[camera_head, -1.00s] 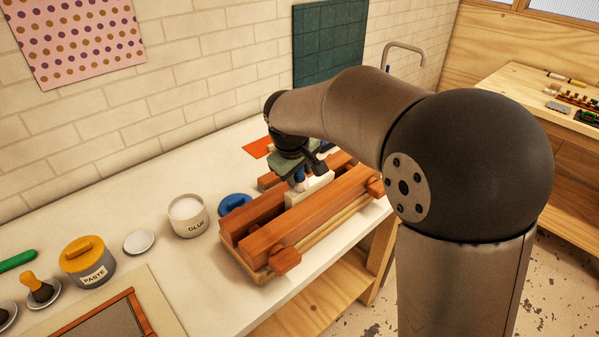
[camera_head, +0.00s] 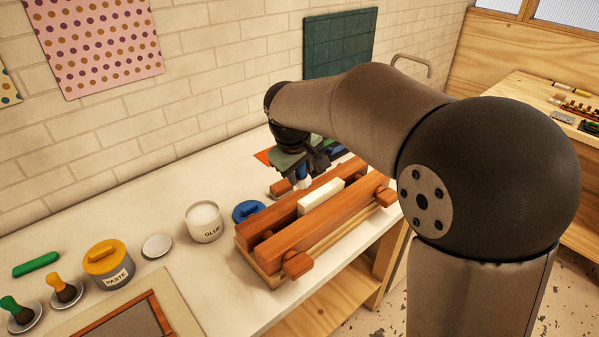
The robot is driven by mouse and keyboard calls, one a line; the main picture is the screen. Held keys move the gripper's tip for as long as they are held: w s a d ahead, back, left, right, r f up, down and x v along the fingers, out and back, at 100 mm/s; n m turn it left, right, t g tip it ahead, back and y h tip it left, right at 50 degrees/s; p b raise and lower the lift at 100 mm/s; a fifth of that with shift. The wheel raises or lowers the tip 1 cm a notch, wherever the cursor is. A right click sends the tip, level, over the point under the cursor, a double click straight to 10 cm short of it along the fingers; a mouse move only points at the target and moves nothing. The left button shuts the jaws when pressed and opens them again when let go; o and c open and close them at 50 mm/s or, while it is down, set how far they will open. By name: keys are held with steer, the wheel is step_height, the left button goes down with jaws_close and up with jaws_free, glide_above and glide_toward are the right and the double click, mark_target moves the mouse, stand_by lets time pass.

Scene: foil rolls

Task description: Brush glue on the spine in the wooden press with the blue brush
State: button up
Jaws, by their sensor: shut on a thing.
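The wooden press (camera_head: 318,226) lies on the white bench, with two reddish-brown beams and end knobs. A cream book block (camera_head: 321,197) is clamped between the beams, its spine facing up. My gripper (camera_head: 304,165) is shut on the blue brush (camera_head: 302,173), just beyond the press on its wall side. Only a bit of blue handle and the pale bristle tip show. The bristles look apart from the spine. The open white GLUE jar (camera_head: 204,227) stands left of the press, with pale contents. Whether glue is on the spine cannot be told.
A blue lid (camera_head: 248,211) lies between jar and press. To the left are a white lid (camera_head: 157,246), a PASTE pot (camera_head: 108,264), brushes on dishes and a green handle (camera_head: 37,264). My arm crosses above the press's right side. The brick wall stands behind.

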steer(key=shift+r+p, duration=0.55)
steer(key=shift+r, duration=0.6)
